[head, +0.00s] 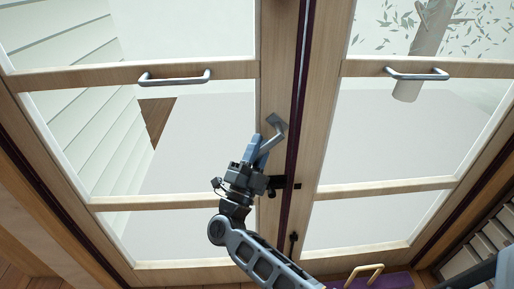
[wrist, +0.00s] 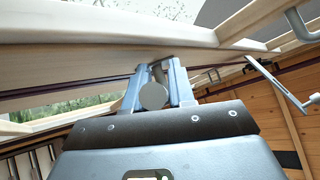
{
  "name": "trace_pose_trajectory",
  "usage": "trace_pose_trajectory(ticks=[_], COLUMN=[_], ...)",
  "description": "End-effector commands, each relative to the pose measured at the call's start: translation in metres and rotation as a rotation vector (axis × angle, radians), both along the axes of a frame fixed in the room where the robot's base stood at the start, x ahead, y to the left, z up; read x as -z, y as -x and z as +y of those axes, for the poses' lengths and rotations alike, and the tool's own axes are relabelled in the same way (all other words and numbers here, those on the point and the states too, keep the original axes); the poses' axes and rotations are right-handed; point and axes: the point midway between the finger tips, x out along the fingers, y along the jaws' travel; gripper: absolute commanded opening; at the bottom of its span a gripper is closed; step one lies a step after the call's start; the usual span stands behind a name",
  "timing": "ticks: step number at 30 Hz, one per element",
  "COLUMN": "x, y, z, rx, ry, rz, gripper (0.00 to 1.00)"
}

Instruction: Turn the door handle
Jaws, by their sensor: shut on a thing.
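A grey metal lever handle (head: 275,128) sits on the inner stile of the left glass door, close to the seam between the two doors. In the head view its lever slants down and to the left from its mount. My gripper (head: 262,150) is on the lever, its blue-grey fingers shut around it. In the wrist view my gripper (wrist: 154,92) has one finger on each side of the handle, and the handle's round grey end (wrist: 153,96) shows between them. The fingers hide part of the lever. The doors look closed.
Silver pull bars cross the left door (head: 175,78) and the right door (head: 417,74). A dark latch (head: 285,183) and a small dark fitting (head: 293,242) lie lower by the seam. A purple item with a yellow handle (head: 365,272) is at the bottom right, beside a slatted unit (head: 490,232).

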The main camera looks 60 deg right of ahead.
Motion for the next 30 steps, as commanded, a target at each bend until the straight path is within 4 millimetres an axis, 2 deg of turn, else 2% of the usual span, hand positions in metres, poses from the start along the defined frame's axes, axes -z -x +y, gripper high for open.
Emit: trace_pose_trajectory(ticks=[17, 18, 24, 30], x=[0.0041, 0.0041, 0.0032, 0.0025], y=[0.0017, 0.0017, 0.0016, 0.0013], z=[-0.0015, -0.0015, -0.0013, -0.0009], rx=[0.001, 0.001, 0.001, 0.0], ry=[0.02, 0.02, 0.02, 0.02], rz=[0.035, 0.035, 0.031, 0.029], gripper=[0.0, 0.27, 0.44, 0.44])
